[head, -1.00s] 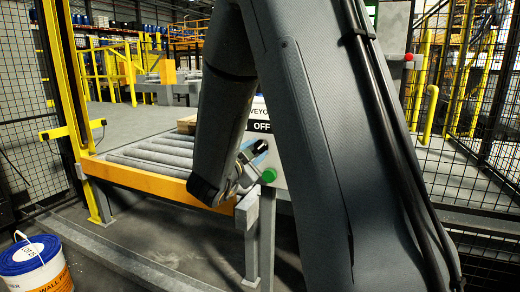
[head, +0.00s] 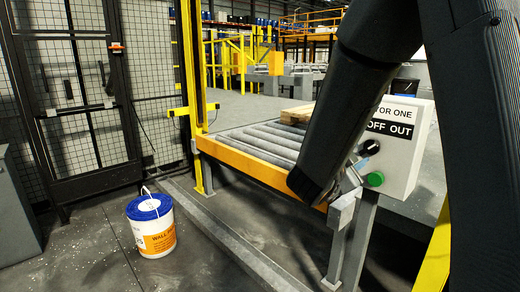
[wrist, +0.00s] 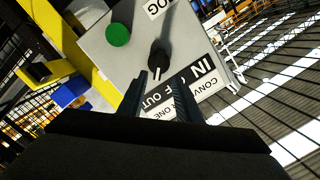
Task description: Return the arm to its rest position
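My arm (head: 365,90) reaches down across the right of the head view, in front of the conveyor's end. My gripper (wrist: 160,82) shows in the wrist view with its two dark fingers apart and nothing between them. Beyond the fingertips is a grey control box (wrist: 120,55) with a black selector knob (wrist: 161,52) and a green button (wrist: 118,35). I cannot tell whether the fingers touch the knob. In the head view the gripper is mostly hidden behind my arm, beside the same control box (head: 408,150).
A white pail (head: 153,240) with a blue lid stands on the floor at left. Mesh fencing (head: 150,90) stands behind it. Floor around the pail is clear.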

